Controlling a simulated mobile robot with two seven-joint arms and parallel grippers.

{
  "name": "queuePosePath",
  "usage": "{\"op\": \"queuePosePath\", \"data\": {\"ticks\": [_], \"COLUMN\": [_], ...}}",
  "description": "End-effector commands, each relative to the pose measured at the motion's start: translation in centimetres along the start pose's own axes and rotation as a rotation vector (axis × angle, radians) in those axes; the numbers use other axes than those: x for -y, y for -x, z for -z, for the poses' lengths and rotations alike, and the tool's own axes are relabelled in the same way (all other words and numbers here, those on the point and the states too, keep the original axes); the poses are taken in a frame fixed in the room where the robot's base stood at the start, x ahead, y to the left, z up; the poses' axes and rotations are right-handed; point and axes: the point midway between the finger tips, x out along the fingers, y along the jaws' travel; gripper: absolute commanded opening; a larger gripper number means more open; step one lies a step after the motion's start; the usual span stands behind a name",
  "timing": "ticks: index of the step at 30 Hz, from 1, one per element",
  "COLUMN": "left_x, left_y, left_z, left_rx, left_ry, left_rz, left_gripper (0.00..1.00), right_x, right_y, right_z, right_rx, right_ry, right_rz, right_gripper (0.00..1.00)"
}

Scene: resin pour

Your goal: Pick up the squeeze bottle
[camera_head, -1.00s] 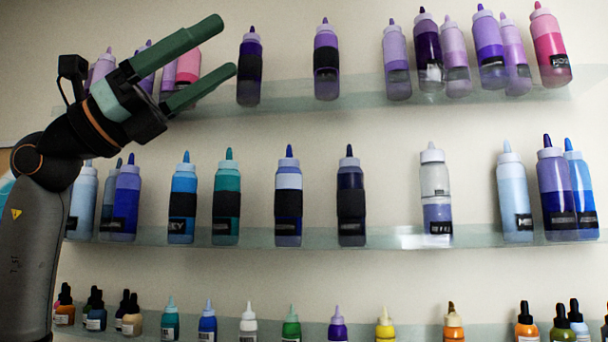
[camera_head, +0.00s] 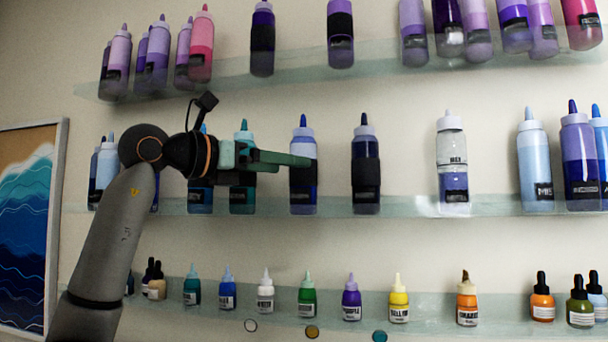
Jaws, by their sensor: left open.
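Squeeze bottles stand on two wall shelves. On the middle shelf, a dark blue squeeze bottle (camera_head: 303,196) with a pale cap and dark tip stands upright at my left gripper (camera_head: 301,161). The gripper is open, its green fingers pointing right and seen nearly edge-on. A finger covers part of this bottle's left side; I cannot tell whether it touches. A teal bottle (camera_head: 243,201) and a blue bottle (camera_head: 201,198) stand partly hidden behind the gripper and wrist. Another dark blue bottle (camera_head: 366,178) stands to the right, clear of the gripper. My right gripper is not in view.
The middle glass shelf (camera_head: 402,207) also holds a half-clear bottle (camera_head: 453,176) and several blue bottles at right. The upper shelf (camera_head: 388,60) holds purple and pink bottles. The lower shelf (camera_head: 428,305) holds small dropper bottles. A framed wave picture (camera_head: 28,220) hangs at left.

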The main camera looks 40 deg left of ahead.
Motion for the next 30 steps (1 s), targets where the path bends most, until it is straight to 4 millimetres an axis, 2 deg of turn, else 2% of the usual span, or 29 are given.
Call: {"op": "queuePosePath", "data": {"ticks": [5, 10, 13, 22, 30], "left_x": [-0.1, -0.4, -0.3, -0.3, -0.3], "left_y": [-1.4, -3.9, -5.1, -5.7, -5.6], "left_z": [0.4, 1.2, 1.0, 1.1, 1.1], "left_rx": [-0.003, -0.004, -0.002, 0.001, 0.001], "left_ry": [0.000, 0.000, -0.001, -0.001, -0.001], "left_rz": [0.000, 0.000, 0.001, 0.001, 0.001], "left_gripper": [0.99, 0.99, 0.99, 0.99, 0.70], "right_x": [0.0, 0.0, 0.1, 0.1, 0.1], "right_y": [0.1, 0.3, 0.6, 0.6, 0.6], "right_z": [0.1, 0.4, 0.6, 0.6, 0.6], "right_rx": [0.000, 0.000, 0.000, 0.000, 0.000], "right_ry": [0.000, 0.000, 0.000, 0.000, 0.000], "right_rz": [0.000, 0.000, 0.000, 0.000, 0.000], "right_gripper": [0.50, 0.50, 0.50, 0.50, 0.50]}}
